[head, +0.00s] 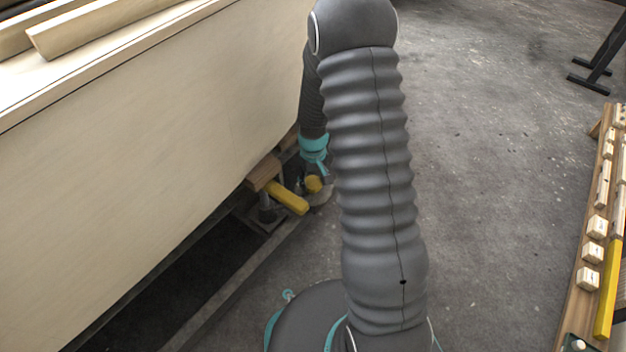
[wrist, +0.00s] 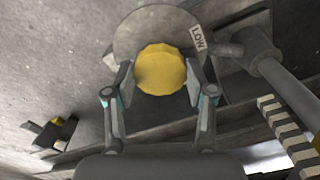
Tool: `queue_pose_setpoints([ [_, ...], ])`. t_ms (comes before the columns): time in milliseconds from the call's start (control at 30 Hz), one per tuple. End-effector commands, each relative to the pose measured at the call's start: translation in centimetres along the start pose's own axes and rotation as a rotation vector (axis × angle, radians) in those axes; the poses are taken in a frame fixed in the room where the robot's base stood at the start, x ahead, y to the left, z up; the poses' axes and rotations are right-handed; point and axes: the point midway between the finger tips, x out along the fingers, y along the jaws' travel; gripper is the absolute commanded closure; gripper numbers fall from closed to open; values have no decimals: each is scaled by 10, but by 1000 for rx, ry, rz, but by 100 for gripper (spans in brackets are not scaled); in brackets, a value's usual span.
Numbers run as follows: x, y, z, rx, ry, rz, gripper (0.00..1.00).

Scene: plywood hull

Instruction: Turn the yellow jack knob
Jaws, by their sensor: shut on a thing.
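The yellow jack knob (wrist: 160,70) is a round, ridged knob in the upper middle of the wrist view. It sits in front of a grey disc (wrist: 128,38) with a label reading "LOW". My gripper (wrist: 160,88) has one finger on each side of the knob and is shut on it. In the head view the knob (head: 314,184) shows small beside the hull, just below the teal end of my arm. My fingers are mostly hidden there by the arm.
The plywood hull (head: 150,130) fills the left side. A yellow bar (head: 288,198) and a wooden block (head: 263,172) stick out below it, near the knob. A bench (head: 570,300) with several small blocks runs along the right edge. The concrete floor between is clear.

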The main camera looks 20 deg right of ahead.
Motion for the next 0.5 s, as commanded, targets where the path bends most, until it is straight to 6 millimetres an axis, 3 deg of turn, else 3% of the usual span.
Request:
queue_pose_setpoints([
  [500,0,0,0,-231,0,0,80],
])
